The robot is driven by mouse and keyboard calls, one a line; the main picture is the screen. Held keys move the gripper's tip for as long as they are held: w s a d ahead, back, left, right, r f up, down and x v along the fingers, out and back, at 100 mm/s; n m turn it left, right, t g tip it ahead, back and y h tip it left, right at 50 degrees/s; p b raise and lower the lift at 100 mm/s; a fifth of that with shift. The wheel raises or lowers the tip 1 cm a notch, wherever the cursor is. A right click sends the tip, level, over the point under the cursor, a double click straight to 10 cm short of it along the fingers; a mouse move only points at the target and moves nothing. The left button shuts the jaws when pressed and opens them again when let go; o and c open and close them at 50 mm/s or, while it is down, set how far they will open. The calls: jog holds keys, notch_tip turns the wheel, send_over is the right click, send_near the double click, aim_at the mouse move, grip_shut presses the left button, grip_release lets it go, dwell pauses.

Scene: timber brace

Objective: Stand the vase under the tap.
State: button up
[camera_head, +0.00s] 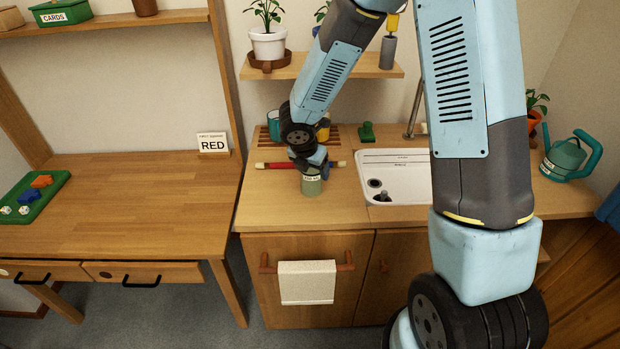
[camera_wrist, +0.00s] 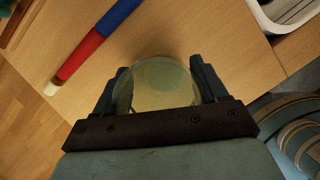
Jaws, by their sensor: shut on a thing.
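The vase (camera_head: 311,187) is a pale green, see-through cylinder with a small label, over the counter left of the sink. My gripper (camera_head: 311,173) is shut on it from above. In the wrist view the vase's round rim (camera_wrist: 156,88) sits between the two fingers of my gripper (camera_wrist: 157,80). I cannot tell whether its base touches the counter. The tap (camera_head: 414,108) rises behind the white sink (camera_head: 393,160), to the right of the vase. My own arm hides the sink's right side and part of the tap.
A red and blue rod (camera_head: 275,166) lies on the counter (camera_head: 265,205) just behind the vase. It also shows in the wrist view (camera_wrist: 84,54). A slatted rack with mugs and a green object (camera_head: 367,132) stand behind. A teal watering can (camera_head: 566,158) is at right.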

jog(key=c, duration=0.6)
